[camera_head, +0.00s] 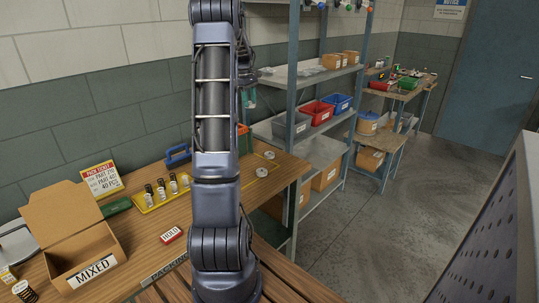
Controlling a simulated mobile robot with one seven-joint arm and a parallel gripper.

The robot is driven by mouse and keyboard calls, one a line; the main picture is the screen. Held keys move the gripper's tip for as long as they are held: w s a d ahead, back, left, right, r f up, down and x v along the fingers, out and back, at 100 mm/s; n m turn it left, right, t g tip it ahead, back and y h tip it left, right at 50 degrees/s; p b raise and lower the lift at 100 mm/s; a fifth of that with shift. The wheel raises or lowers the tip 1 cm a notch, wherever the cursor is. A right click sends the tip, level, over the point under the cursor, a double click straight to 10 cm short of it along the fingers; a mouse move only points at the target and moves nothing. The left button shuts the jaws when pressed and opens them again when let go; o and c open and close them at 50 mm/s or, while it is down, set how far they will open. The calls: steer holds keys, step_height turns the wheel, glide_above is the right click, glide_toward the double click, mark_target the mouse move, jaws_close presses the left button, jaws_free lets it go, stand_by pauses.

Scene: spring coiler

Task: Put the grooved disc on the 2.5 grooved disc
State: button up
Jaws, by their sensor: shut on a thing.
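Two small pale discs lie apart on the wooden bench (210,205), just right of my arm. One disc (269,155) is farther back, near a yellow outline on the bench top. My arm stands upright across the middle of the view and hides part of the bench.
On the bench stand an open box (95,250) marked MIXED, a yellow rack (152,203) with several springs, a red HOLD label (172,235) and a ticket sign (101,179). A shelf unit (291,130) with bins stands right of the bench. Open floor (400,200) lies beyond.

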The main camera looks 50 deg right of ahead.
steer(key=s+d+m, duration=0.2)
steer(key=s+d, duration=0.4)
steer(key=s, duration=0.1)
glide_above(270, 153)
steer(key=f, duration=1.9)
steer(key=shift+w+a+f, duration=0.1)
steer(key=shift+w+f, duration=0.15)
steer(key=shift+f, duration=2.75)
steer(key=o, duration=1.2)
steer(key=shift+f, duration=0.1)
steer(key=shift+c, duration=0.2)
